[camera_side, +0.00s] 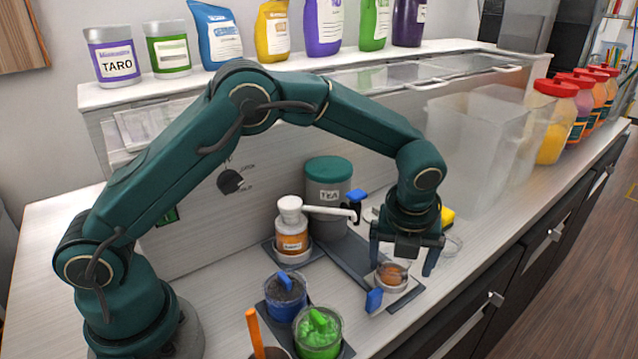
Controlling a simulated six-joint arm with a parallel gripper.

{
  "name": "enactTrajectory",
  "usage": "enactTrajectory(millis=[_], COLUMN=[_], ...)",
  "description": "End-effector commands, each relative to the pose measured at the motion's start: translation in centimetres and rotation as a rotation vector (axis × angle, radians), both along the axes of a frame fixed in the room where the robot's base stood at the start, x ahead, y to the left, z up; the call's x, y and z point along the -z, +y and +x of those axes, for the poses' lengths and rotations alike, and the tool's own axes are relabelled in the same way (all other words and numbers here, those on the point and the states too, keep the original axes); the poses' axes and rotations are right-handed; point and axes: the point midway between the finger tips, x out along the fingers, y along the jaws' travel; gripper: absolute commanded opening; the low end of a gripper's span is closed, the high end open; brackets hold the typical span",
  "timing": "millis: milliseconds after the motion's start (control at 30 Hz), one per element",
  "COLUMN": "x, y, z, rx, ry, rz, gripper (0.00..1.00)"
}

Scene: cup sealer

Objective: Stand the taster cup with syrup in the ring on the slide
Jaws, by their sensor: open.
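The taster cup (392,274), small with brown-orange syrup in it, stands upright at the front end of the grey slide (352,262). A pale rim shows around the cup's lower part; I cannot tell clearly whether this is the ring or how fully the cup sits in it. A blue handle (374,301) sticks out at the slide's front. My gripper (402,268) points down just above and around the cup, open, with one finger on its left and the other on its right. The fingers look apart from the cup.
A pump bottle (291,238) and a tea canister (328,188) stand behind left. Tubs with a blue scoop (285,297) and a green scoop (318,333) stand in front left. A clear cup (453,245) and yellow object (447,217) are right of my gripper. The counter's front edge is close.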

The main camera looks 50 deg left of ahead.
Motion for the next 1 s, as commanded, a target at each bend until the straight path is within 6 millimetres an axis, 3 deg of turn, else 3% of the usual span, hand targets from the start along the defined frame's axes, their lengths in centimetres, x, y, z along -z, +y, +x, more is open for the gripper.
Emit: enactTrajectory(millis=[33,133,500,800,1000], x=[0.9,-0.3,-8.2,-11.6,-13.6], y=[0.1,0.0,-1.4,-1.9,-0.4], z=[-0.8,-0.9,-2.3,-3.0,-4.4], rx=[-0.002,-0.001,0.001,-0.002,-0.211], ry=[0.037,0.037,0.027,0.028,-0.025], rz=[0.008,0.007,0.006,0.007,-0.072], gripper=[0.96,0.96,0.96,0.96,0.96])
